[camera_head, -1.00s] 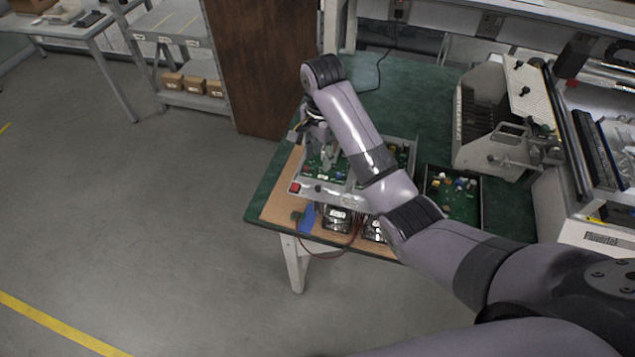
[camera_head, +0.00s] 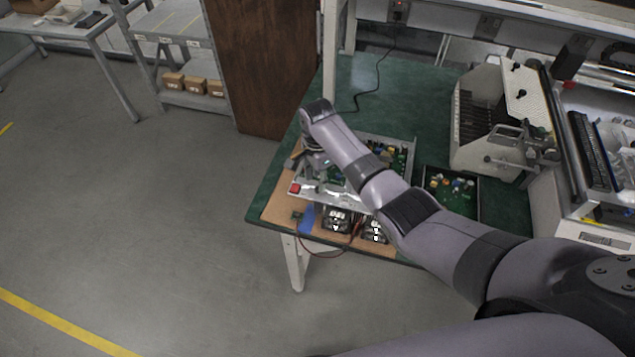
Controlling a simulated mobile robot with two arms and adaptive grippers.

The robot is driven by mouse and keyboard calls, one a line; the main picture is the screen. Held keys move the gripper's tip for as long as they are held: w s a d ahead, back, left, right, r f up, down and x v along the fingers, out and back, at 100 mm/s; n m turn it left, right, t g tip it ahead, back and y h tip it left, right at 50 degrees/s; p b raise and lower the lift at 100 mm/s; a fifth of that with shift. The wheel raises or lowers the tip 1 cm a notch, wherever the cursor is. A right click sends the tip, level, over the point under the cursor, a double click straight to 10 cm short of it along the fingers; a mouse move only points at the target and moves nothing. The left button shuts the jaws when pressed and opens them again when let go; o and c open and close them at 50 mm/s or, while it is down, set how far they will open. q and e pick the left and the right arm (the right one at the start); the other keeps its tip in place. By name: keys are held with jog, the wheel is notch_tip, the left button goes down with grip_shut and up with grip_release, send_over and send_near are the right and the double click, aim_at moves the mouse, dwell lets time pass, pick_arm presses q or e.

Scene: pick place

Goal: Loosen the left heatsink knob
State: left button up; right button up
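An open metal chassis (camera_head: 325,190) with green circuit boards and a red switch lies on a brown mat (camera_head: 276,208) at the near end of the green bench. My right arm reaches over the chassis. My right gripper (camera_head: 318,172) points down at the chassis's left part, mostly hidden behind my wrist; its finger opening cannot be made out. The left heatsink knob cannot be made out; my arm and gripper cover much of the chassis. Two dark units with white arrow marks, a left one (camera_head: 337,220) and a right one (camera_head: 375,231), sit at its front. My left gripper is out of view.
A dark tray with a circuit board (camera_head: 450,192) lies right of the chassis. A slotted rack machine (camera_head: 495,125) stands farther right. A black cable (camera_head: 368,92) lies on the clear green bench top (camera_head: 420,90) behind.

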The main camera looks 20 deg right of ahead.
aim_at(317, 188)
jog(key=shift+f, duration=1.75)
jog(key=shift+c, duration=0.2)
grip_shut()
